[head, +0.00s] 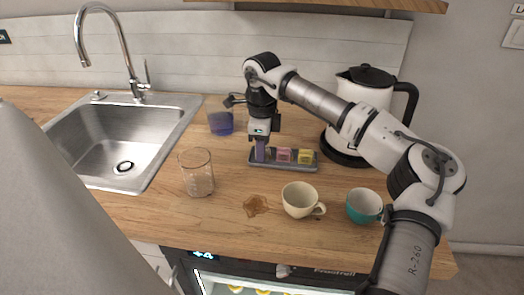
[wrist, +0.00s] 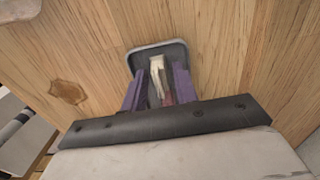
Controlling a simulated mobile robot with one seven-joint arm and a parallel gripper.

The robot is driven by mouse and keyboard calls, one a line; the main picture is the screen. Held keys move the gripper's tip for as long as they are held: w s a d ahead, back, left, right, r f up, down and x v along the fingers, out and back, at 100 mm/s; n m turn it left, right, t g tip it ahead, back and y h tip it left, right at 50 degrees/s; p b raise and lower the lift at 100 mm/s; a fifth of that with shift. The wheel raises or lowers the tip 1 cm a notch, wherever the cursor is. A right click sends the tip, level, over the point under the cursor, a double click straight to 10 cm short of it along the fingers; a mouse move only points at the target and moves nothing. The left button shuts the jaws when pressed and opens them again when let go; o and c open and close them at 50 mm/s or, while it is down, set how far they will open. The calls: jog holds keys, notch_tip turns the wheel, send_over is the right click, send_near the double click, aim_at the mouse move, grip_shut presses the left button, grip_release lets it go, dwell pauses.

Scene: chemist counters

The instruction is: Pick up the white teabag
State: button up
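The white teabag (wrist: 157,76) stands upright in a small grey tray (wrist: 143,53). It shows in the wrist view between the two purple fingers of my gripper (wrist: 160,84), with narrow gaps seeming to remain at its sides. In the head view my gripper (head: 261,153) points straight down over the left end of the tray (head: 297,168). There the fingers hide the white teabag. My gripper looks open, with its fingers around the teabag.
A pink packet (head: 284,155) and a yellow packet (head: 306,157) sit in the tray to the right. A kettle (head: 362,105), a cream cup (head: 299,200), a teal cup (head: 364,206), a glass (head: 196,173) and a blue-filled container (head: 220,123) stand around. The sink (head: 118,140) is left.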

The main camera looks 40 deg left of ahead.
jog(key=shift+c, duration=0.4)
grip_shut()
jog(key=shift+r, duration=0.15)
